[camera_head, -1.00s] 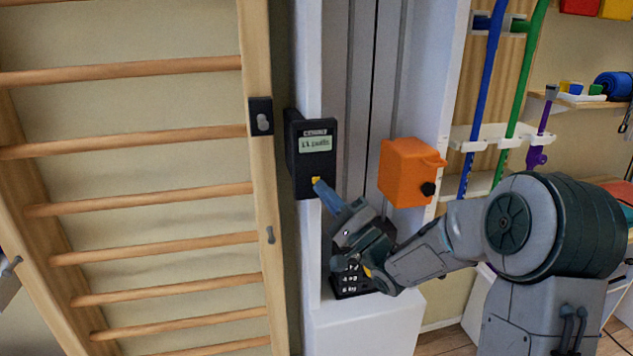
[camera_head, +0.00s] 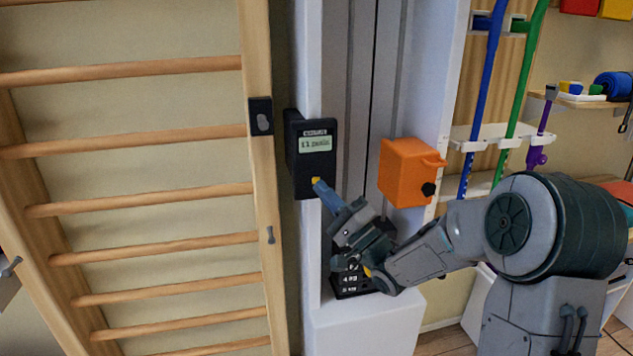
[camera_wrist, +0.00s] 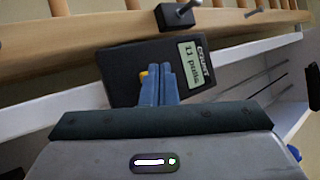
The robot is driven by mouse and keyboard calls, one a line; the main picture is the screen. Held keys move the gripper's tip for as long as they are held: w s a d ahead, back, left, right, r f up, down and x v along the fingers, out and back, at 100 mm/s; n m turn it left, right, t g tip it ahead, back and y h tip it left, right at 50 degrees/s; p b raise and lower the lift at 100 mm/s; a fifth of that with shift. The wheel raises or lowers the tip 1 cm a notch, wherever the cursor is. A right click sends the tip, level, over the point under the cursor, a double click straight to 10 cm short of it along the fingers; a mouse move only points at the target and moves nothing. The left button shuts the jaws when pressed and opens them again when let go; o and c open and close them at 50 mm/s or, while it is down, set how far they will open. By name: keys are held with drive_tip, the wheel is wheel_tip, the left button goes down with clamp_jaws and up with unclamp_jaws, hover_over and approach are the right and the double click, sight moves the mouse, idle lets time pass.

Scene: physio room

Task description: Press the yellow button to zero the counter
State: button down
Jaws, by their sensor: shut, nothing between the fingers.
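The counter (camera_head: 313,160) is a black box on the white upright of the pulley frame, with a pale green display (camera_head: 315,144). In the wrist view the counter (camera_wrist: 120,72) shows a display (camera_wrist: 196,62) that seems to read "11 pulls". The yellow button (camera_head: 316,181) is low on the counter's front. It also shows in the wrist view (camera_wrist: 144,76), just left of my fingers and partly hidden by them. My gripper (camera_head: 320,186) is shut and empty, its blue fingertips at the button. I cannot tell whether they touch it. The gripper also shows in the wrist view (camera_wrist: 160,70).
Wooden wall bars (camera_head: 140,136) stand to the left. An orange box (camera_head: 405,172) with a black knob is right of the counter. Black weights (camera_head: 350,280) sit below, behind my gripper. Blue and green poles hang on a rack (camera_head: 500,134) further right.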

drive_tip(key=shift+w, duration=0.15)
drive_tip(key=shift+w+a, duration=0.15)
drive_tip(key=shift+w, duration=0.15)
drive_tip(key=shift+w+a, duration=0.1)
drive_tip(key=shift+w, duration=0.35)
idle(0.9)
drive_tip(key=shift+s, duration=0.15)
drive_tip(key=shift+s+d, duration=0.25)
drive_tip(key=shift+s, duration=0.5)
drive_tip(key=shift+s, duration=0.1)
drive_tip(key=s, duration=0.2)
drive_tip(key=s+d, duration=0.1)
drive_tip(key=s, duration=0.1)
drive_tip(key=shift+s+d+p, duration=0.2)
drive_tip(key=shift+s+p, duration=0.1)
idle(0.5)
